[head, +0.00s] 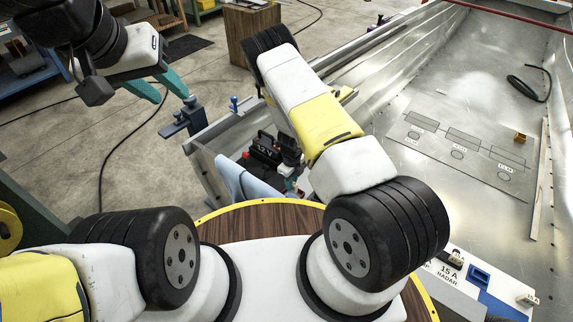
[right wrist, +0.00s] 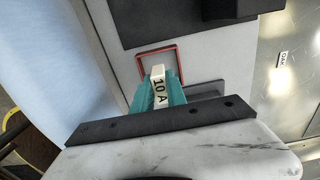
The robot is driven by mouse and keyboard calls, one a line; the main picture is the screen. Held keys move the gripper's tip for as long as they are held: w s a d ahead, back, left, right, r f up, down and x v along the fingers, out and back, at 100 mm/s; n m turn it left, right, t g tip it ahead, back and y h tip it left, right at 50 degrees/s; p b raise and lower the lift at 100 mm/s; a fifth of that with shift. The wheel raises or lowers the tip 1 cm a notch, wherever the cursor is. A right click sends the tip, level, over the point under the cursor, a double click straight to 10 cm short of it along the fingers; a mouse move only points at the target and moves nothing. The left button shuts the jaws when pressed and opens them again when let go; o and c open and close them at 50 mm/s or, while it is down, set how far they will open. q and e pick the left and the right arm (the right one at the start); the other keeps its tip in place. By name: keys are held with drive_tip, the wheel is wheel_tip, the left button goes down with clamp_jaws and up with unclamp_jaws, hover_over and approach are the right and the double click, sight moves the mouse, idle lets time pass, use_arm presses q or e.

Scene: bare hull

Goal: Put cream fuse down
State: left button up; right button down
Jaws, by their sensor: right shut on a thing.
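The cream fuse (right wrist: 158,88), marked "10 A", stands between the teal fingers of my right gripper (right wrist: 158,95) in the right wrist view. The gripper is shut on it. Just beyond the fuse is a red rectangular outline (right wrist: 142,66) on a pale surface; whether the fuse touches that surface I cannot tell. In the head view my right gripper (head: 291,182) is mostly hidden by its arm, and the fuse cannot be made out. My left gripper (head: 172,96) is at the upper left, its teal fingers apart, with nothing seen between them.
A light-blue cloth (head: 236,178) hangs beside a black object (head: 264,150) near my right gripper. A panel marked "15 A RADAR" (head: 448,273) is at the lower right. A metal plate (head: 455,165) with outlined marks lies in the hull; a small orange block (head: 520,138) is on it.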

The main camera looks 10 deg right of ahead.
drive_tip(key=shift+f, duration=2.4)
drive_tip(key=shift+f, duration=0.1)
drive_tip(key=c, duration=1.3)
unclamp_jaws()
drive_tip(key=shift+c, duration=0.2)
